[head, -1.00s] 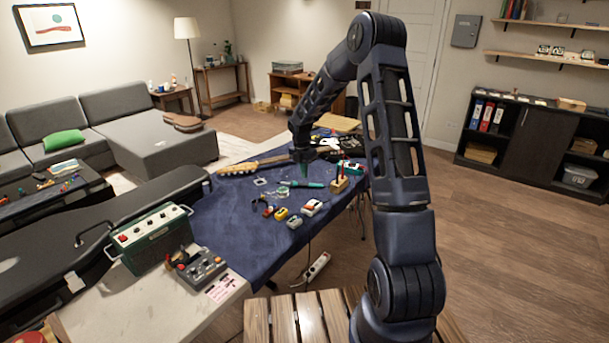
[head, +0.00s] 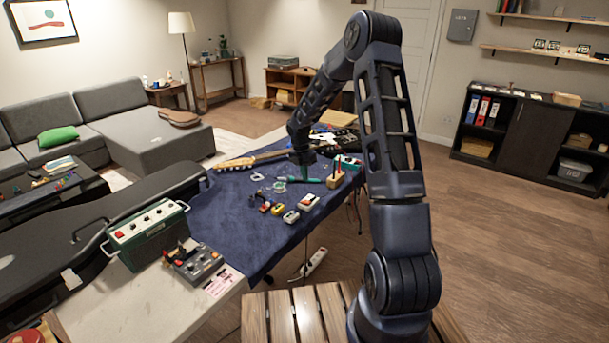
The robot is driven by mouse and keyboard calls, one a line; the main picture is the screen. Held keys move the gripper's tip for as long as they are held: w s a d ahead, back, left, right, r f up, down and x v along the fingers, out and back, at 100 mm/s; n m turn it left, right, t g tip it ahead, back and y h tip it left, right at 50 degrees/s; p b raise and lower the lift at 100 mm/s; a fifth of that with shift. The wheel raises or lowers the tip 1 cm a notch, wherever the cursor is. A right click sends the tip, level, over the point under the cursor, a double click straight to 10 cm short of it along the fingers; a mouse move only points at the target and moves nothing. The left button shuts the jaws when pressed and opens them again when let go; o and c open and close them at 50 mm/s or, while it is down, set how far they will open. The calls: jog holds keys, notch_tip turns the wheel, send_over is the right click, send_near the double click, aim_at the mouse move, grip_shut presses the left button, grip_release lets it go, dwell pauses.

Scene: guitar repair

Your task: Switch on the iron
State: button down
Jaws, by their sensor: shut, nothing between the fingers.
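A slim teal-green tool (head: 308,181), probably the iron, lies on the blue cloth of the workbench in the head view. It is small, and its switch cannot be made out. My gripper (head: 304,174) points down at the end of my bent arm, directly over or beside this tool. It is shut and holds nothing. Whether its tips touch the tool cannot be told. A wooden block (head: 334,181) with upright red-handled tools stands just to the right. A small teal-and-red box (head: 348,162) sits behind that block.
The blue cloth (head: 226,219) is mostly bare at the front left. Several small coloured items, including a red-and-white one (head: 309,202), lie in front of my gripper. A guitar neck (head: 252,160) lies behind left. A green amplifier box (head: 147,233) and a power strip (head: 314,263) are nearer.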

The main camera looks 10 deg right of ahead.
aim_at(308, 201)
jog(key=f, duration=0.7)
jog(key=s+d+f, duration=0.1)
jog(key=f, duration=0.2)
jog(key=shift+f, duration=0.25)
jog(key=shift+d+f, duration=0.1)
jog(key=shift+f, duration=0.05)
jog(key=shift+s+f, duration=0.15)
jog(key=shift+w+a, duration=0.55)
jog(key=shift+w, duration=0.1)
jog(key=shift+r, duration=0.2)
